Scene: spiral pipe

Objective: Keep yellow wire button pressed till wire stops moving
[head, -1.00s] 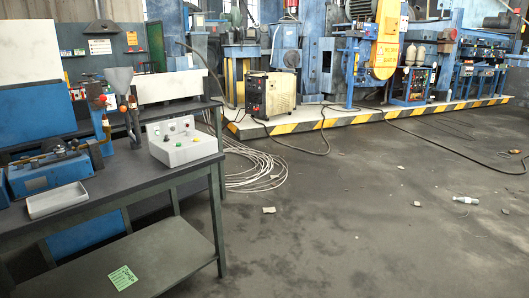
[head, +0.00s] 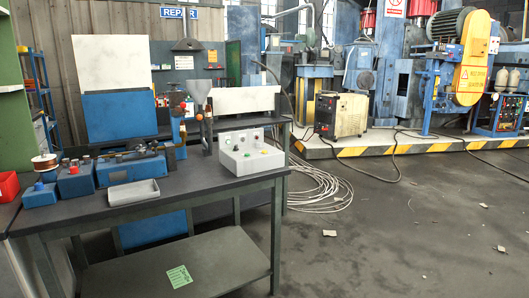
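A light grey control box (head: 262,160) with several small coloured buttons on its sloped top stands at the right end of the dark workbench (head: 150,210). The buttons are too small to tell surely which one is yellow. A spool of copper-coloured wire (head: 45,162) sits at the left end of the bench, by a blue unit. A blue machine (head: 132,167) with several knobs on top stands between the spool and the box. Whether any wire is moving cannot be told. Neither of my grippers is in view.
A grey tray (head: 133,193) lies at the bench's front. A red bin (head: 8,186) is at the far left. A coil of pale cable (head: 318,188) lies on the floor right of the bench. A yellow-black striped platform edge (head: 370,150) runs behind. The floor at the right is mostly open.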

